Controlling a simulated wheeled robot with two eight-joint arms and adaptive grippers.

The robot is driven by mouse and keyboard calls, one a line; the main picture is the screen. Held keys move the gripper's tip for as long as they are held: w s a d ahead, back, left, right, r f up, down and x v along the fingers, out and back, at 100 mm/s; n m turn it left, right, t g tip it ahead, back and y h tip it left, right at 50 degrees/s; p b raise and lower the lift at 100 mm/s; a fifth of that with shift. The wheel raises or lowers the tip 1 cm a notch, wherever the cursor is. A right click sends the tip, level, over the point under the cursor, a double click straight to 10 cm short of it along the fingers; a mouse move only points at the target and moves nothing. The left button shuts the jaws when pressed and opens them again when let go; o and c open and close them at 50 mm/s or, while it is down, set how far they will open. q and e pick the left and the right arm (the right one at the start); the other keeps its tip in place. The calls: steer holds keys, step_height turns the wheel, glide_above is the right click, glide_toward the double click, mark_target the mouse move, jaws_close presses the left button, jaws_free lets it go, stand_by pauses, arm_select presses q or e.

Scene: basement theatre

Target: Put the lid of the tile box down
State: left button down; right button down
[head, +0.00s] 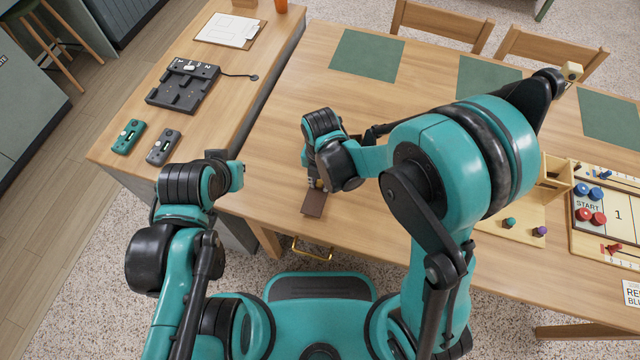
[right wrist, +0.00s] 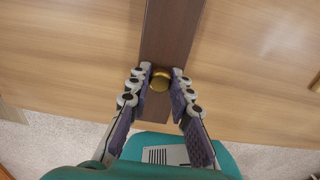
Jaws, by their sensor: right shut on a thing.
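The lid of the tile box (head: 314,204) is a long dark brown strip with a round brass knob (right wrist: 160,80). In the head view its near end shows at the table's front edge, and my arm hides much of it. My right gripper (head: 319,184) is over the lid, pointing down. In the right wrist view its two fingers (right wrist: 160,82) are shut on the knob from both sides. I cannot tell whether the lid touches the table. I cannot make out the tile box. My left gripper (head: 236,176) is off the table's left front corner, its fingers not clearly seen.
The wooden table (head: 270,150) is clear around the lid. Green placemats (head: 367,55) lie along its back. A game board (head: 610,210) with coloured pieces is at the right. A side counter (head: 135,95) at the left holds a dark console (head: 183,85), two handhelds and a clipboard.

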steer(key=shift+f, duration=0.35)
steer(key=shift+f, duration=0.25)
steer(key=c, duration=1.4)
jaws_free()
steer(key=shift+r, duration=0.1)
steer(key=shift+o, duration=0.2)
steer(key=shift+r, duration=0.1)
